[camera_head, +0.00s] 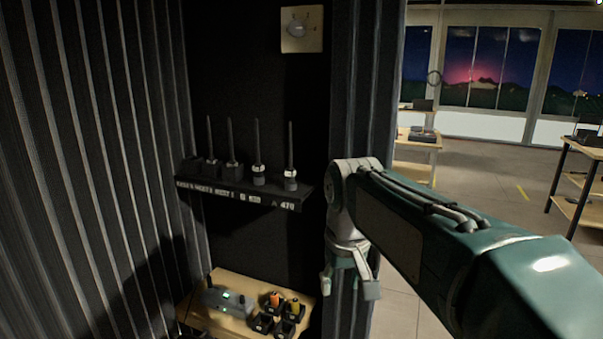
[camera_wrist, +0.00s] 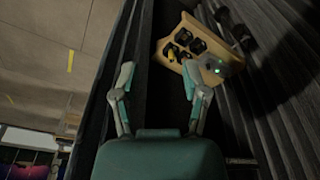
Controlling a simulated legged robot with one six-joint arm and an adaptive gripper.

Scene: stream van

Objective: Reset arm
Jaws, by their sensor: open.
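My gripper (camera_head: 350,287) hangs at the end of my green arm in the head view, pointing down in front of the dark ribbed wall edge. It is to the right of the low wooden shelf and apart from it. In the wrist view my gripper (camera_wrist: 158,85) shows two fingers spread wide with nothing between them. Behind the fingers is a dark wall strip. The right finger overlaps the near edge of the wooden shelf in that picture.
A wooden shelf (camera_head: 208,318) holds a grey device (camera_head: 227,301) with green lights and several black cups, some with orange or yellow items. Above it a black rack (camera_head: 243,193) carries several upright antennas. A round dial (camera_head: 301,29) is on the wall. Open floor (camera_head: 480,190) and tables lie right.

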